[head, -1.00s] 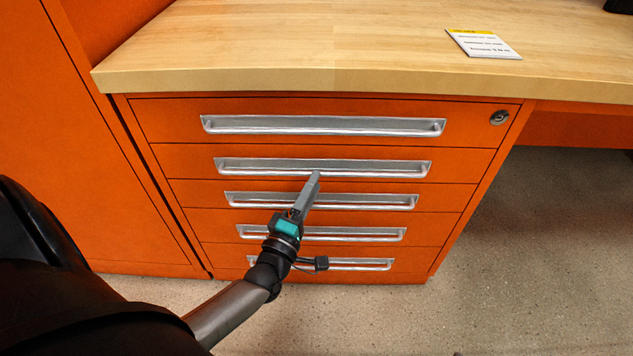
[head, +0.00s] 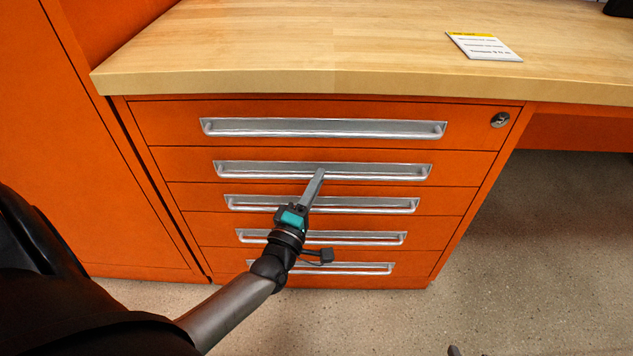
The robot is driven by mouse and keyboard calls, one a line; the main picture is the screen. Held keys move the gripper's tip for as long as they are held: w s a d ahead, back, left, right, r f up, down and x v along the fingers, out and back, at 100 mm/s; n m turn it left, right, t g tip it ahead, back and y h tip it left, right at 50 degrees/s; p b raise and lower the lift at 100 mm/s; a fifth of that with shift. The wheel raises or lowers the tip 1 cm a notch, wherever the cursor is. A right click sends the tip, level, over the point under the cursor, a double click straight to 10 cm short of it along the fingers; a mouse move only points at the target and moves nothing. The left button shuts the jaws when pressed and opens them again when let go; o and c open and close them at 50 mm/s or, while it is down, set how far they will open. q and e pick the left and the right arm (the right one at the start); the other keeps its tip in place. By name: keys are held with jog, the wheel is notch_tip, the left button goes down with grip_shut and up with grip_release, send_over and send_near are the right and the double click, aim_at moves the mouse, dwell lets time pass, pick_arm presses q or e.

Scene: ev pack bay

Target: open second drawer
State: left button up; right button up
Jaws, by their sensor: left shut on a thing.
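The orange cabinet has a stack of several drawers, each with a long silver bar handle. The second drawer from the top (head: 185,160) sits flush with the cabinet front, as far as I can see. The gripper's fingers hide a small piece of that handle and part of the third handle (head: 365,204). My right gripper is not clearly in view; only a small dark tip shows at the bottom edge.
A wooden worktop (head: 250,50) overhangs the drawers, with a printed card (head: 484,46) on it. The top drawer (head: 170,120) is closed, with a lock (head: 500,119) at its right. A tall orange panel (head: 70,190) stands at left. Open floor (head: 540,260) lies at right.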

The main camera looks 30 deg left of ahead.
pick_arm(q)
grip_shut()
dwell(1.0)
